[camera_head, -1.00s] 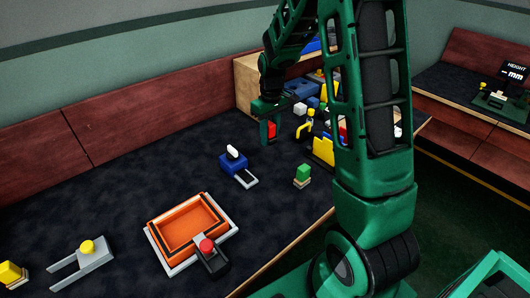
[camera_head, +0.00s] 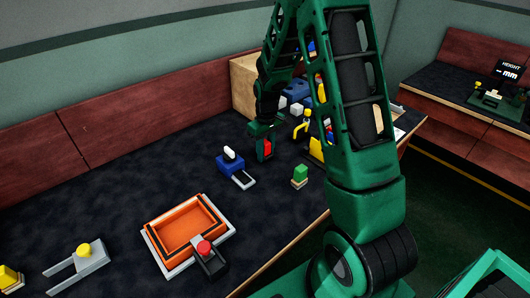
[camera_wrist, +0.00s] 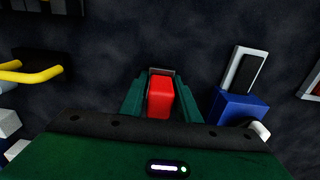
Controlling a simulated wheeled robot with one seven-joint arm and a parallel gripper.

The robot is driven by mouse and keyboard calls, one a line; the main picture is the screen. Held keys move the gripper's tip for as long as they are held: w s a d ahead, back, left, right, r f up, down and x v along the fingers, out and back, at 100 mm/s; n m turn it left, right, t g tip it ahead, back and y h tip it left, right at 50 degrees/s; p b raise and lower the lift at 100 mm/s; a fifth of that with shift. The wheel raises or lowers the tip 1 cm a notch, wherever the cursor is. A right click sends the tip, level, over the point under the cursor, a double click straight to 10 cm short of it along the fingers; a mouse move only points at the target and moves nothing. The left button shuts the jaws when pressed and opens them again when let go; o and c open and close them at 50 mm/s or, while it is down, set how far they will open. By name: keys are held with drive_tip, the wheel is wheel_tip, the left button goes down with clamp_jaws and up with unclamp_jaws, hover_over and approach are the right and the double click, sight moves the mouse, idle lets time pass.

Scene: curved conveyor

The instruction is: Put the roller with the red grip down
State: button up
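The roller's red grip (camera_head: 264,147) is between the fingers of my gripper (camera_head: 263,152), over the dark worktop. In the wrist view the red grip (camera_wrist: 160,95) fills the gap between the two green fingers (camera_wrist: 160,105), so my gripper is shut on it. A grey edge shows just beyond the grip; the rest of the roller is mostly hidden. I cannot tell whether the roller touches the worktop.
A blue tool with a white handle (camera_head: 231,162) stands close left; it also shows at right in the wrist view (camera_wrist: 240,108). A green block (camera_head: 300,175) is in front. An orange tray (camera_head: 158,234) lies further left. A yellow hook (camera_head: 301,127) and clutter are behind right.

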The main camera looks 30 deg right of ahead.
drive_tip(key=o, duration=0.3)
drive_tip(key=shift+o, duration=0.2)
drive_tip(key=shift+r, duration=0.1)
wheel_tip(320, 180, up, 11)
drive_tip(key=shift+s+f, duration=0.1)
drive_tip(key=shift+s+r, duration=0.1)
drive_tip(key=shift+r, duration=0.6)
drive_tip(key=s+d+r+m, duration=0.2)
drive_tip(key=s+r, duration=0.2)
drive_tip(key=s, duration=0.4)
drive_tip(key=s+d+r+m, duration=0.1)
drive_tip(key=s+r+m, duration=0.15)
drive_tip(key=s, duration=0.55)
drive_tip(key=s+r+m, duration=0.1)
drive_tip(key=s+m, duration=0.3)
drive_tip(key=s, duration=1.3)
drive_tip(key=shift+s+a, duration=0.15)
drive_tip(key=shift+a, duration=0.25)
